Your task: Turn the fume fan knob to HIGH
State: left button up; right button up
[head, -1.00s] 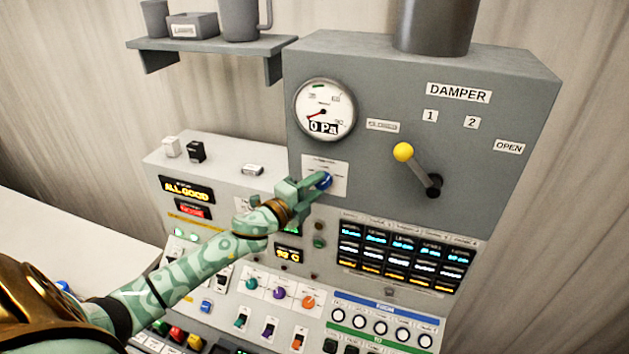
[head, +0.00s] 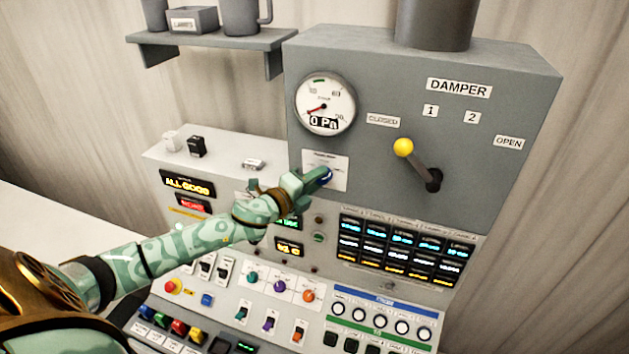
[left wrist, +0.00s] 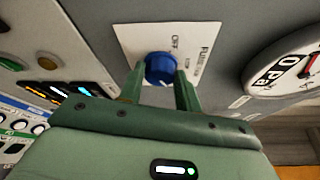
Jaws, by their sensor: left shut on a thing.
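The fume fan knob is a blue round knob (head: 324,176) on a white label plate (head: 339,165) on the grey cabinet's front, below the pressure gauge. In the left wrist view the blue knob (left wrist: 161,69) sits between the fingers, with OFF printed beside it; the other position words are hidden or too small to read. My left gripper (head: 317,180) is at the plate, shut on the knob, one finger (left wrist: 133,85) on each side. The gauge (head: 325,106) reads 0 Pa. My right gripper is not in view.
A damper lever with a yellow ball (head: 403,147) stands out to the right of the knob. A sloped panel with lit displays (head: 405,248), switches and small knobs lies below. A shelf (head: 215,45) with mugs hangs at the upper left.

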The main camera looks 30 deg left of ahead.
pick_arm(q)
jog(key=o, duration=0.8)
jog(key=shift+r, duration=0.1)
jog(key=shift+o, duration=0.8)
jog(key=shift+w, duration=0.1)
jog(key=s+a+r+b, duration=0.1)
jog(key=s+b, duration=0.3)
jog(key=s, duration=1.2)
jog(key=shift+a, duration=0.85)
